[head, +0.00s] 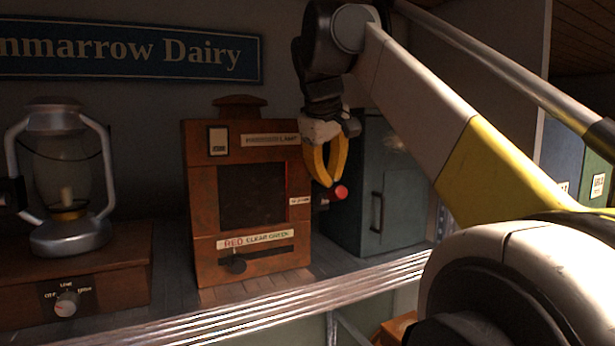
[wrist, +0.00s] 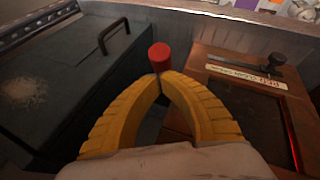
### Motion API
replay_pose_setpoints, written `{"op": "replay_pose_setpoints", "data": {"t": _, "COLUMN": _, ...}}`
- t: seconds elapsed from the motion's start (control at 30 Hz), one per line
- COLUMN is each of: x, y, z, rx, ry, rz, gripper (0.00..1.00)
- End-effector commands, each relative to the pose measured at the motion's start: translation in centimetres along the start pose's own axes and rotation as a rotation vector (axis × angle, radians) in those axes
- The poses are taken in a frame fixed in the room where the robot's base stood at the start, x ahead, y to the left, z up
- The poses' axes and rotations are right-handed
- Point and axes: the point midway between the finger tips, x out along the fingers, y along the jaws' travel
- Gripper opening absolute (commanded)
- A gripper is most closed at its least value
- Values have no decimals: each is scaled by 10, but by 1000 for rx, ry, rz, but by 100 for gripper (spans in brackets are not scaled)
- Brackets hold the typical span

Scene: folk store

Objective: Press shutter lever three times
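A wooden lamp box (head: 203,250) with a dark window stands on the shelf. A red-tipped lever (head: 341,192) sticks out at its right side, beside a small label too blurred to read. The red tip also shows in the wrist view (wrist: 160,57), just beyond my fingertips. My gripper (head: 328,184) has yellow fingers whose tips meet, with nothing visible between them. It points down just above and left of the red tip in the head view. Whether the fingertips touch the lever, I cannot tell. The lever's lower part is partly hidden in the wrist view.
A grey-green metal cabinet (head: 400,195) with a handle stands close to the right of the lever. A slider knob (head: 235,265) sits under the RED CLEAR GREEN label. A lantern (head: 66,236) on a wooden base with a dial (head: 66,303) stands left. A metal shelf edge (head: 300,306) runs in front.

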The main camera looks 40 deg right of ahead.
Motion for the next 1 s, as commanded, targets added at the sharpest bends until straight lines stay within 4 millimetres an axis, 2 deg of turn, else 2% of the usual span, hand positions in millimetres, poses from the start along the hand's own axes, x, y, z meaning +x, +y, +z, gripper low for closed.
{"op": "replay_pose_setpoints", "data": {"t": 1.0, "x": 3, "y": -4, "z": 9, "rx": 42, "ry": 114, "rz": 41, "gripper": 0}}
